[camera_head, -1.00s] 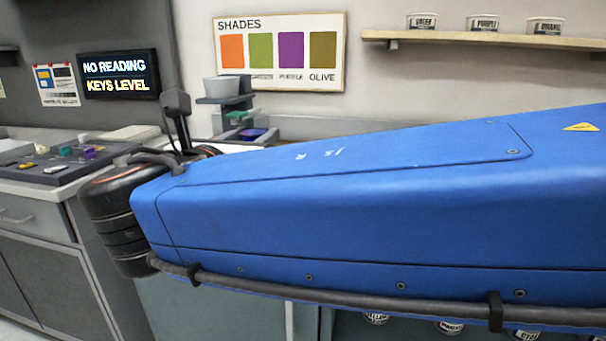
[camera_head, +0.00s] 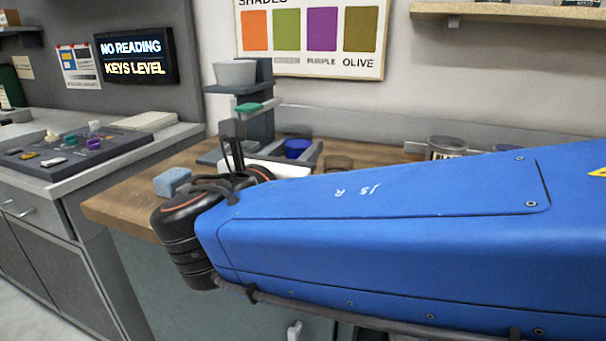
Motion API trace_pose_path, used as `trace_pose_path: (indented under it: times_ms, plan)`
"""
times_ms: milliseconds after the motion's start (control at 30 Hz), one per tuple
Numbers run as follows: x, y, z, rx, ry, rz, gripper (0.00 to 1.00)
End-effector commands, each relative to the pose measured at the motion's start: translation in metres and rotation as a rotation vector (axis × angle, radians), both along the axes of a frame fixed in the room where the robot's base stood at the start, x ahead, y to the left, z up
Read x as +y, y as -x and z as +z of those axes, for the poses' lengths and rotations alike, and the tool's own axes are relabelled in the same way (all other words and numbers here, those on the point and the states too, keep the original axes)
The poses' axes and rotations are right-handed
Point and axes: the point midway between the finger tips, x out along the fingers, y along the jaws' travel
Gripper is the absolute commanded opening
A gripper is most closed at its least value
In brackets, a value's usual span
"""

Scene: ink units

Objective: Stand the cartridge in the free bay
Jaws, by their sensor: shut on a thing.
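My gripper (camera_head: 234,178) is at the far end of my blue arm, over the wooden bench. Only its dark upper parts show, and the arm's end covers most of it. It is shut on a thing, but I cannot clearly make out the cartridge. A dark grey ink unit (camera_head: 255,122) stands just behind it, with a grey bowl on top, a green part below and a blue cup (camera_head: 298,148) at its foot. A white piece (camera_head: 280,166) shows beside the gripper; I cannot tell what it belongs to. No free bay can be made out.
A pale blue block (camera_head: 172,182) lies on the wooden bench (camera_head: 125,200), left of the gripper. Tins (camera_head: 446,147) stand behind my arm. A keyed panel (camera_head: 85,146) sits on the left counter. The sign (camera_head: 135,57) reads NO READING, KEYS LEVEL. My arm hides much of the bench.

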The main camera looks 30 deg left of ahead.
Motion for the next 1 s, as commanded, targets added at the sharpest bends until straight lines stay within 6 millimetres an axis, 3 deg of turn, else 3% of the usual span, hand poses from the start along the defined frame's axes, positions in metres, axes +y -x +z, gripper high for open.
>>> trace_pose_path:
  times_ms: [433, 867, 900, 1000]
  plan:
    - [0.000, 0.000, -0.042, -0.001, 0.002, 0.000, 0.08]
    - [0.000, 0.000, -0.047, -0.001, 0.000, 0.000, 0.08]
    - [0.000, 0.000, -0.047, 0.000, -0.001, 0.000, 0.45]
    - [0.000, 0.000, -0.047, 0.000, -0.001, 0.000, 0.45]
